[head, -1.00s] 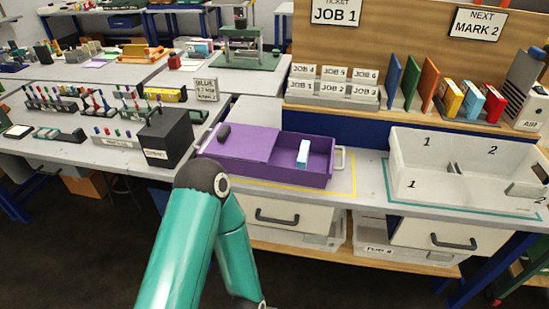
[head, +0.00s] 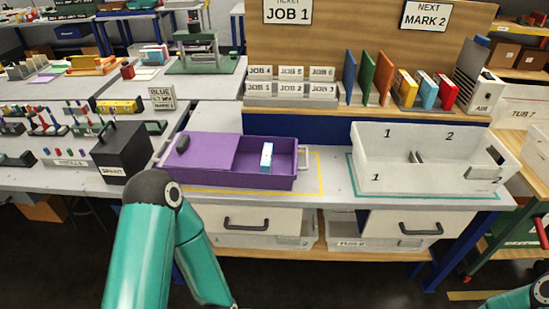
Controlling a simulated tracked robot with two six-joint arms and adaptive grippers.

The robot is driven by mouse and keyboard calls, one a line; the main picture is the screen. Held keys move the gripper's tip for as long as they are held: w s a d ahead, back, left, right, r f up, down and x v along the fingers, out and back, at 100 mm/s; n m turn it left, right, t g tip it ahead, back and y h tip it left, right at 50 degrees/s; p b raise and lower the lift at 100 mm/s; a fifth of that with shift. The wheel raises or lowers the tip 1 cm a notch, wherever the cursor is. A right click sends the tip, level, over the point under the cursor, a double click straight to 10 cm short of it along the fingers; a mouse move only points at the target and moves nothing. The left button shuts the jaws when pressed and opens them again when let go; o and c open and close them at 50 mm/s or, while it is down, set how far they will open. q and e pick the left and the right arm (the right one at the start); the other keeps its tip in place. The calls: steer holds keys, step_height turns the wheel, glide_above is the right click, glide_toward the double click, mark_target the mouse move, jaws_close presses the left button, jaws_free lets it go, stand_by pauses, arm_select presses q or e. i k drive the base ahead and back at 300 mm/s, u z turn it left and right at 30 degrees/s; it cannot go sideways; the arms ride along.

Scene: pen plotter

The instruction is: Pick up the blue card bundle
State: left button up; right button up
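A light blue card bundle with white edges (head: 425,90) stands upright on the shelf at the back right, between a yellow bundle (head: 405,89) and a red bundle (head: 443,93). Another small white and blue block (head: 267,157) stands in the open part of the purple tray (head: 240,180) on the bench. I cannot tell for sure which of the two the task names. A teal arm of mine is at the lower left, and part of another is at the bottom right corner. Neither gripper shows.
A white divided bin (head: 430,187) marked 1 and 2 stands right of the purple tray. Blue, green and orange boards (head: 366,80) stand left of the bundles. A black box (head: 122,152) is left of the tray. Bench room between tray and bin is narrow.

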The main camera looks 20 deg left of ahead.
mark_target(266, 159)
steer(key=i, duration=0.9)
steer(key=u, duration=0.05)
